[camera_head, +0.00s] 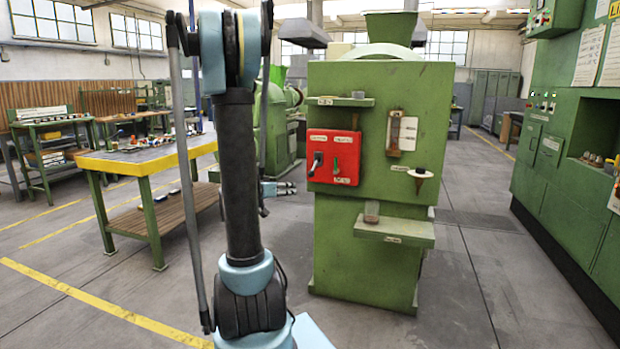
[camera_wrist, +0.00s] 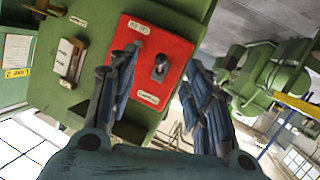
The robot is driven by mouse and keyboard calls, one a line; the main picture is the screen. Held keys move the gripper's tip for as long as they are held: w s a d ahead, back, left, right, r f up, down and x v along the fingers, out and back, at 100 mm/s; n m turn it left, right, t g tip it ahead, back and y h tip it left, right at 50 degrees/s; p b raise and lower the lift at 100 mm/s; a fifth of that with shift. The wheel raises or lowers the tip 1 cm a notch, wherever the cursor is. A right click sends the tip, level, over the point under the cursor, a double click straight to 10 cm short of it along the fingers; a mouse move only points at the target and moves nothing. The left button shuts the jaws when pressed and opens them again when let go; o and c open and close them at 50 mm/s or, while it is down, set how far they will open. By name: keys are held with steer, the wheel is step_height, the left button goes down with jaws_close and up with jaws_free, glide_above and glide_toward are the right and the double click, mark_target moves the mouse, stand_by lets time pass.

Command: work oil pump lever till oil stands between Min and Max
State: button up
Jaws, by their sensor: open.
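A red panel (camera_head: 334,158) is on the front of the green machine (camera_head: 330,255). It carries a dark lever (camera_head: 317,164) on its left and a smaller switch (camera_head: 336,164) beside it. An upright gauge (camera_head: 402,134) is right of the panel; its oil level and marks are too small to read. A dark-topped cone-shaped part (camera_head: 420,178) sits below the gauge. My gripper (camera_head: 292,188) is open and empty, left of the machine. In the wrist view, rotated, the dark lever (camera_wrist: 160,67) shows between the open fingers, apart from them. Which part is the pump lever I cannot read.
A ledge (camera_head: 394,232) with a small block juts out below the panel, and a narrower ledge (camera_head: 340,101) above it. A yellow-edged workbench (camera_head: 150,160) stands left. A green control cabinet (camera_head: 560,170) stands right. The floor before the machine is clear.

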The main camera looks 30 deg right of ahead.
mark_target(309, 175)
steer(key=w+d, duration=0.4)
steer(key=d, duration=0.2)
steer(key=w+d+t+h, duration=0.1)
steer(key=w+d, duration=0.3)
steer(key=d, duration=0.3)
steer(key=w+d+m+h, duration=0.1)
steer(key=w+d, duration=0.3)
steer(key=d, duration=0.3)
steer(key=shift+w+f+t, duration=0.15)
steer(key=shift+f+t, duration=0.1)
steer(key=shift+t, duration=0.05)
steer(key=shift+a, duration=0.1)
jaws_close()
